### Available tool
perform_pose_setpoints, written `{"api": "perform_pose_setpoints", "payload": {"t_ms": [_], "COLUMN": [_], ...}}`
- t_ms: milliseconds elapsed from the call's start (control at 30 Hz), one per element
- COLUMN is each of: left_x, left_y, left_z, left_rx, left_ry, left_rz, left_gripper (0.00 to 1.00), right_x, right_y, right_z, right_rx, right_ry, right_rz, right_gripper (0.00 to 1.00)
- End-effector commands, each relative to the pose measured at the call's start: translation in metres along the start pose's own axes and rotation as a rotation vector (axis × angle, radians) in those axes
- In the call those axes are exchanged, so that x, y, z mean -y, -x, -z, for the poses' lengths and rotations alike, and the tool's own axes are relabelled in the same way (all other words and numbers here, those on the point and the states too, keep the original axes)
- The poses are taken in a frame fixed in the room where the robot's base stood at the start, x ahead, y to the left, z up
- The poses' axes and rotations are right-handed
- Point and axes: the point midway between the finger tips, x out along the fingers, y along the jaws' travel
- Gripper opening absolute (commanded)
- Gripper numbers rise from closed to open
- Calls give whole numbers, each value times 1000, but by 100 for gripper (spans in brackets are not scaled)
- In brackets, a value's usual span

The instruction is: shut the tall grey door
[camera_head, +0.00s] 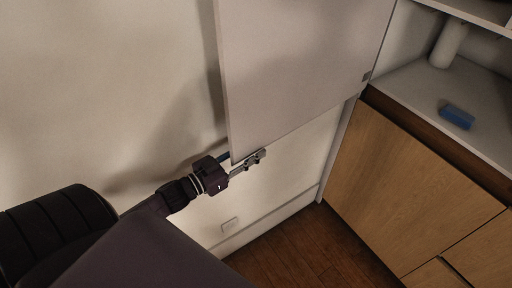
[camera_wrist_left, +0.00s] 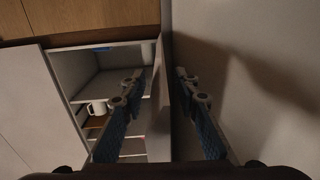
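The tall grey door (camera_head: 300,70) stands swung open in the head view, its free lower corner near my left gripper (camera_head: 257,158). In the left wrist view the door (camera_wrist_left: 158,115) shows nearly edge-on between the two spread fingers of my left gripper (camera_wrist_left: 158,85). The fingers are apart, and I cannot tell whether either touches the door. Behind the door edge, an open cupboard (camera_wrist_left: 110,58) shows shelves and a white mug (camera_wrist_left: 97,107). My right gripper is in neither view.
A plain wall (camera_head: 110,90) lies close to the left of the door. A wooden-fronted counter (camera_head: 400,180) stands on the right, with a blue block (camera_head: 456,117) on top. Wooden floor (camera_head: 300,250) is clear below.

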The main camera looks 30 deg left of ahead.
Motion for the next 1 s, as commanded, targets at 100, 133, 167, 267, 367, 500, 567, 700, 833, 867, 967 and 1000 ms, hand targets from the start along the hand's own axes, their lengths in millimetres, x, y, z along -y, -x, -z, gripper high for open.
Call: {"api": "perform_pose_setpoints", "payload": {"t_ms": [100,133,167,267,367,500,567,700,833,867,967,1000], "left_x": [0,0,0,0,0,0,0,0,0,0,0,0], "left_y": [-10,-11,-12,-14,-14,-14,-14,-14,-14,-14,-14,-14], "left_z": [1,0,0,0,0,0,0,0,0,0,0,0], "left_rx": [0,0,1,1,1,1,1,1,1,1,1,1], "left_ry": [0,0,0,0,0,0,0,0,0,0,0,0], "left_rz": [1,1,1,1,1,1,1,1,1,1,1,1], "left_gripper": [28,28,28,28,28,25,18,3,0,0,0,0], "right_x": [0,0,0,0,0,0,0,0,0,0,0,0], "right_y": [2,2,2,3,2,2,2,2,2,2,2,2], "right_z": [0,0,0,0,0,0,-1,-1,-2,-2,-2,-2], "right_rx": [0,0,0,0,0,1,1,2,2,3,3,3], "right_ry": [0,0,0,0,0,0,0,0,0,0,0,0], "right_rz": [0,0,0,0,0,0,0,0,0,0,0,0], "right_gripper": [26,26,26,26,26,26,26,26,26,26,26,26]}}
